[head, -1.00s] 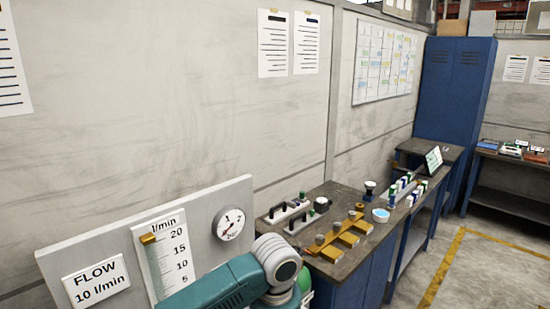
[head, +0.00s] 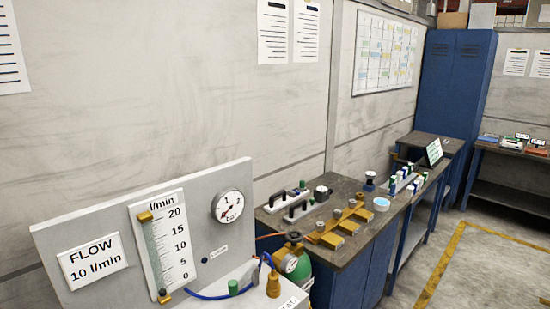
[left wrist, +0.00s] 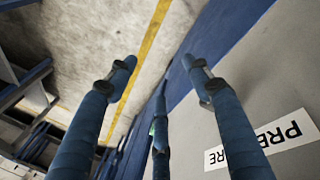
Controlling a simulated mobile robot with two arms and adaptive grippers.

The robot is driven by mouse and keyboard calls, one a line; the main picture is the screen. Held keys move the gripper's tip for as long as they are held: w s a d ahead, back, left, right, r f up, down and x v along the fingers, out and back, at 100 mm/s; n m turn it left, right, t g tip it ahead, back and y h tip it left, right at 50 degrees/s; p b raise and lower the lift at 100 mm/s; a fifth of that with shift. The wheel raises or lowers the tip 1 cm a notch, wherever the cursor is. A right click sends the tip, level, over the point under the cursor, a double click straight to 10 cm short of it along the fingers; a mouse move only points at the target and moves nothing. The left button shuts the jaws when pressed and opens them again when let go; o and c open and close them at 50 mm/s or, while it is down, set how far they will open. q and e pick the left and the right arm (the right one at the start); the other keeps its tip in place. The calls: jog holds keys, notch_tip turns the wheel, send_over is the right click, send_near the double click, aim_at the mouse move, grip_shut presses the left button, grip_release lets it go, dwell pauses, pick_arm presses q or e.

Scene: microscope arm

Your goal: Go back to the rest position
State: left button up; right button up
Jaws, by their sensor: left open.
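My left gripper (left wrist: 160,75) shows in the left wrist view, its blue fingers spread wide with nothing between them. Beyond the fingers are a grey surface with a label reading partly "PRE...RE" (left wrist: 262,140), a blue panel edge and the concrete floor. Neither gripper is in the head view. There a grey flow panel (head: 110,225) stands at the lower left, with a flow tube scale (head: 165,245), a round bar gauge (head: 232,206) and a "FLOW 10 l/min" sign (head: 92,261).
A green gas cylinder (head: 297,264) and blue hose (head: 215,296) are beside the panel. A workbench (head: 350,262) with brass fittings (head: 340,226) and small bottles runs along the wall. A blue locker (head: 455,85) stands behind. The floor (head: 490,270) at the right is clear.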

pick_arm(q)
jog(key=s+a+f+y+b, duration=0.1)
jog(key=s+a+f, duration=0.3)
jog(key=s+f, duration=0.3)
jog(key=s+a+f+m+b, duration=0.1)
jog(key=s+a+f, duration=0.35)
jog(key=f, duration=0.45)
jog(key=s+a+f+y+b, duration=0.1)
jog(key=s+a+f+b, duration=0.15)
jog(key=s+f, duration=0.45)
jog(key=s+a+f+m, duration=0.1)
jog(key=s+a+f, duration=0.2)
jog(key=s, duration=0.5)
jog(key=s+a+f+m+b, duration=0.1)
jog(key=s+a+f, duration=0.2)
jog(key=s, duration=0.6)
jog(key=s+a+f+m+y+b, duration=0.1)
jog(key=s+a+f+m, duration=0.1)
jog(key=s+f, duration=0.4)
jog(key=shift+s+a, duration=0.7)
jog(key=shift+s, duration=0.5)
jog(key=shift+f, duration=0.1)
